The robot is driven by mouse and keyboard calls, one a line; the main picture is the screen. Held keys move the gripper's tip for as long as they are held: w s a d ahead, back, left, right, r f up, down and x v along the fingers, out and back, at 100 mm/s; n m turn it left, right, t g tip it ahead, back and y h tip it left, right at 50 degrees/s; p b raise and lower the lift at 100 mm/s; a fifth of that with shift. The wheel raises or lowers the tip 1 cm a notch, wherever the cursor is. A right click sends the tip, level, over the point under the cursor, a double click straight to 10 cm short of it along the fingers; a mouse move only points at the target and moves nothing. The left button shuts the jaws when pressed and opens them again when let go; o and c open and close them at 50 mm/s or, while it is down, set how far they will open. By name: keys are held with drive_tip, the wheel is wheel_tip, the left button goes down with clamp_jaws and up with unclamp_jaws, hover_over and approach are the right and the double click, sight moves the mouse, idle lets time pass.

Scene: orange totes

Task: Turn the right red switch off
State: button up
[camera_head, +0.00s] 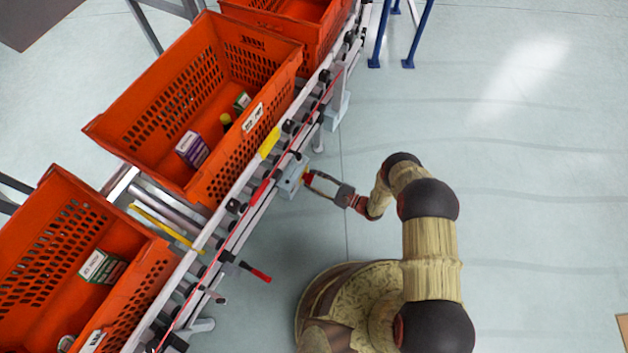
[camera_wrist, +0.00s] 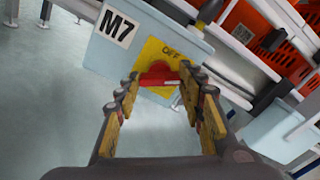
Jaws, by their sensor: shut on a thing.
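A red rotary switch (camera_wrist: 158,75) sits on a yellow plate (camera_wrist: 163,52) marked "OFF", on the face of a pale blue-grey box (camera_wrist: 113,55) labelled "M7". My gripper (camera_wrist: 160,85) is shut on the red switch, with a finger on each side of it. The fingers partly hide the lower part of the plate, and I cannot tell the switch's exact setting. In the head view the switch box (camera_head: 290,178) hangs on the conveyor's near side, and my gripper (camera_head: 310,180) reaches it from the right. The red switch itself is mostly hidden there.
A second grey box (camera_head: 338,107) sits farther up the conveyor; a pale box also shows at the wrist view's right (camera_wrist: 275,128). Orange totes (camera_head: 275,75) with small packages stand on the conveyor. A red-handled lever (camera_head: 255,271) sticks out lower down.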

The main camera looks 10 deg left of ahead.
drive_tip(key=n, duration=1.1)
idle(0.7)
drive_tip(key=o, duration=1.1)
drive_tip(key=shift+o, duration=0.4)
drive_tip(key=v, duration=1.2)
